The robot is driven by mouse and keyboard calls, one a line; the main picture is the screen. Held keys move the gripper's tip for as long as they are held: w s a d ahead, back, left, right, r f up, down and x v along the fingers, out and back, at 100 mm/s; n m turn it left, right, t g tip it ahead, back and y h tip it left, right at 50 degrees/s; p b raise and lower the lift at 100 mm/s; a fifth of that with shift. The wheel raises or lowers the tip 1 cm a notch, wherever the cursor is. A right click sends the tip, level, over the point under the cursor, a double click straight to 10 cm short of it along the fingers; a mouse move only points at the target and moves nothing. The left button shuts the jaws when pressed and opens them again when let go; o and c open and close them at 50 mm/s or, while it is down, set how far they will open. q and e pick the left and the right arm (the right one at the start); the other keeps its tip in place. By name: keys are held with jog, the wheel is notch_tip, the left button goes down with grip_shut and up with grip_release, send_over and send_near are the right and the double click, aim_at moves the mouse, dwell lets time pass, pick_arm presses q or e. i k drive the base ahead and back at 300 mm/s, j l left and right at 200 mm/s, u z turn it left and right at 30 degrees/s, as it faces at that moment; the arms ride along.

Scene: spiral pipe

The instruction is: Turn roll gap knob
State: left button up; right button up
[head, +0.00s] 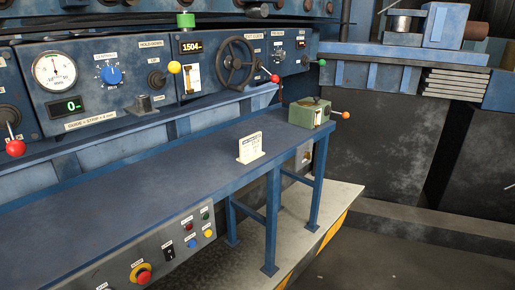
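A round blue knob (112,75) with a ring of marks around it sits on the blue control panel (130,105), right of a white dial gauge (55,71). The small label above it is too small to read surely, so I cannot tell if it is the roll gap knob. A dark spoked handwheel (231,75) with a red-tipped handle is farther right, beside a display (191,47) reading about 1504. Neither of my grippers is in view.
Ball-handled levers, red (15,148) and yellow (174,67), stick out from the panel. A blue bench (150,180) runs in front, bearing a small white sign (251,148) and a green block (309,112). A button box (165,250) hangs on its front. Floor is clear at lower right.

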aim_at(280, 55)
jog(key=i+l+z, duration=0.1)
jog(key=i+l, duration=0.35)
jog(key=i+l+z, duration=0.1)
jog(key=i+l, duration=0.3)
jog(key=i, duration=0.2)
